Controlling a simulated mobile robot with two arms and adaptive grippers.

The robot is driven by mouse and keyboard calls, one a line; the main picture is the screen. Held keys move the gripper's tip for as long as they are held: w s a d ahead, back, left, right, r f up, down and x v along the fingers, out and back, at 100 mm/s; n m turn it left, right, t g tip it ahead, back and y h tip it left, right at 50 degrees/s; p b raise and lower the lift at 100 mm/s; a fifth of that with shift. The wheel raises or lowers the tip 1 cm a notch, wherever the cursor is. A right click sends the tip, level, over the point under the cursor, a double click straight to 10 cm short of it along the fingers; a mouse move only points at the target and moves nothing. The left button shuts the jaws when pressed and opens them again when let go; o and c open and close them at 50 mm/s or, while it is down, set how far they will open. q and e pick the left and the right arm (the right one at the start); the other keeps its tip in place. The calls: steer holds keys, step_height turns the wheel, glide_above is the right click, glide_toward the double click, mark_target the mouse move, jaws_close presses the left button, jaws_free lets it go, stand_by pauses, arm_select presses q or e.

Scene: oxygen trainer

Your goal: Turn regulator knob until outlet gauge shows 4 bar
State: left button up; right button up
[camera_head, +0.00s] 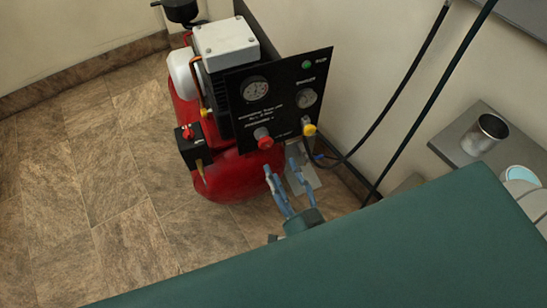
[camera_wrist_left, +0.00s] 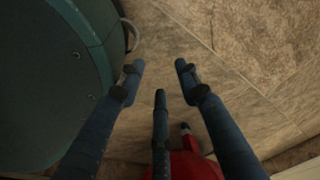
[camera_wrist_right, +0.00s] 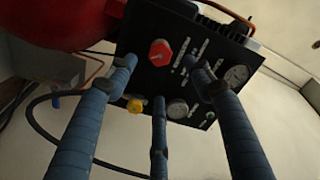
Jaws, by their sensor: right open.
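A black control panel (camera_head: 282,112) is mounted on a red compressor. It has a red knob (camera_head: 263,138) at lower left and a yellow knob (camera_head: 309,130) at lower right. A left gauge (camera_head: 255,89) and a right gauge (camera_head: 307,97) sit above them; their readings are too small to tell. My right gripper (camera_head: 281,170) is open and empty below the panel, fingers pointing up towards it. In the right wrist view, the red knob (camera_wrist_right: 160,52) lies beyond the spread fingers, apart from them. My left gripper (camera_wrist_left: 160,80) is open and empty; the head view does not show it.
The red tank (camera_head: 235,178) stands on a tiled floor beside the wall. Dark hoses (camera_head: 400,95) run on the right. A grey shelf (camera_head: 470,150) carries a metal cup (camera_head: 487,133). My green body covers the front. Floor at left is clear.

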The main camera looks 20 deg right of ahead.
steer(key=s, duration=0.3)
steer(key=shift+w, duration=0.1)
stand_by(0.4)
